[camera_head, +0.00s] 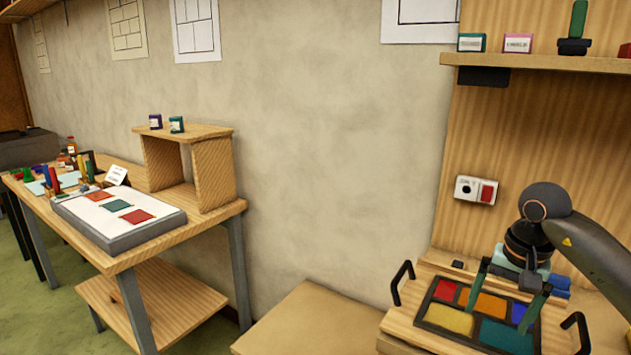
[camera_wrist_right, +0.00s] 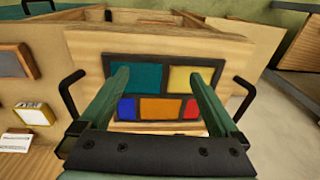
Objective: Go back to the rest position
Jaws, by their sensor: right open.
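My right gripper (camera_head: 505,290) is open, with its two green fingers spread and pointing down over the leaded panel (camera_head: 475,317). The panel has red, orange, blue, yellow and teal panes in dark strips. It lies on a wooden tray (camera_head: 400,328) with black handles. In the right wrist view the open fingers (camera_wrist_right: 160,88) stand in front of the panel (camera_wrist_right: 164,90), with nothing between them. I cannot tell whether the fingertips touch it. My left gripper is not in view.
A wooden table (camera_head: 120,262) at left holds a grey light box (camera_head: 165,221) with coloured pieces and a small wooden shelf (camera_head: 213,175). A wall shelf (camera_head: 560,64) with small boxes hangs above my right arm. A switch box (camera_head: 476,190) is on the back board.

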